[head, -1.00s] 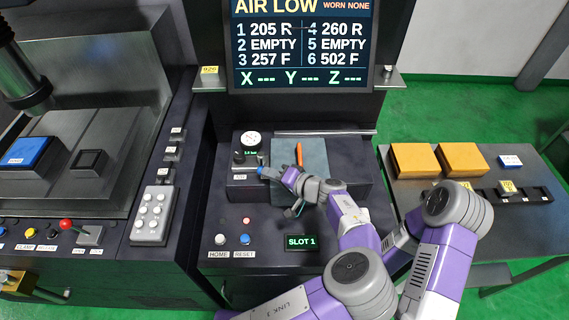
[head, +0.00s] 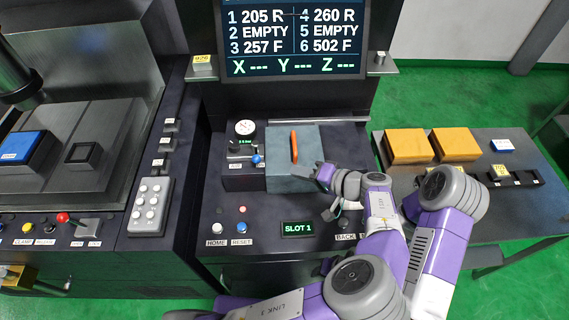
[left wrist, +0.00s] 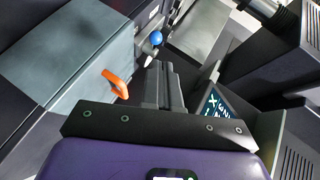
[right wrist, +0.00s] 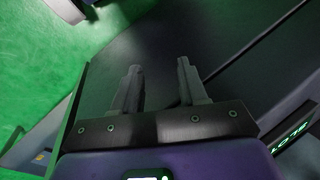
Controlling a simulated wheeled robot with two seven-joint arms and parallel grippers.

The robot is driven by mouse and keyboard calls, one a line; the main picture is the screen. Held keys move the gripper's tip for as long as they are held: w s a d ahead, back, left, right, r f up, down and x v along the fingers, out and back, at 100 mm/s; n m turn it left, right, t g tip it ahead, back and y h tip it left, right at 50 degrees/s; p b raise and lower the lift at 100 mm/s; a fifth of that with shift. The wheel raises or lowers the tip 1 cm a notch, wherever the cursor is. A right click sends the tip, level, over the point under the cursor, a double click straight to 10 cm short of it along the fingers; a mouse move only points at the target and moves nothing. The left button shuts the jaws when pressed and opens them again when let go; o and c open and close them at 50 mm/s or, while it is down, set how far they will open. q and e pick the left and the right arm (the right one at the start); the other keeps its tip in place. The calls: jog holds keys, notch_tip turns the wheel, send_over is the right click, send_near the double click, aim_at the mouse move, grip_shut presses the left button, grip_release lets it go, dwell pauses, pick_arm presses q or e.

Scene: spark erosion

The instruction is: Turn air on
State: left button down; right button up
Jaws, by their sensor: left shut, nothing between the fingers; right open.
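A small dark unit with a round white gauge (head: 245,127) stands left of centre on the machine's front ledge in the head view. A blue ball knob (head: 256,159) sits at its right front; the knob also shows in the left wrist view (left wrist: 156,38). Labels below it are too small to read. My left gripper (head: 322,174) is shut and empty, to the right of the knob and apart from it, in front of the grey-blue block. In the left wrist view its fingers (left wrist: 165,88) are together. My right gripper (right wrist: 156,85) is open and empty over a dark surface.
A grey-blue block (head: 308,172) with an upright orange handle (head: 294,147) stands beside the gauge unit. HOME and RESET buttons (head: 241,227) and a SLOT 1 display (head: 299,229) are in front. Yellow blocks (head: 405,145) lie on the right table.

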pick_arm(q)
jog(key=w+r+m+g+h+p, duration=0.1)
jog(key=w+r+g+h+p, duration=0.1)
jog(key=w+r+g+h, duration=0.25)
send_near(256, 153)
jog(key=shift+t, duration=0.35)
jog(key=f, duration=0.1)
jog(key=s+a+f, duration=0.1)
jog(key=f, duration=0.1)
jog(key=s+f, duration=0.1)
jog(key=f, duration=0.1)
jog(key=shift+a, duration=0.3)
jog(key=shift+w+a+f, duration=0.1)
jog(key=shift+a+f, duration=0.05)
jog(key=shift+a, duration=0.2)
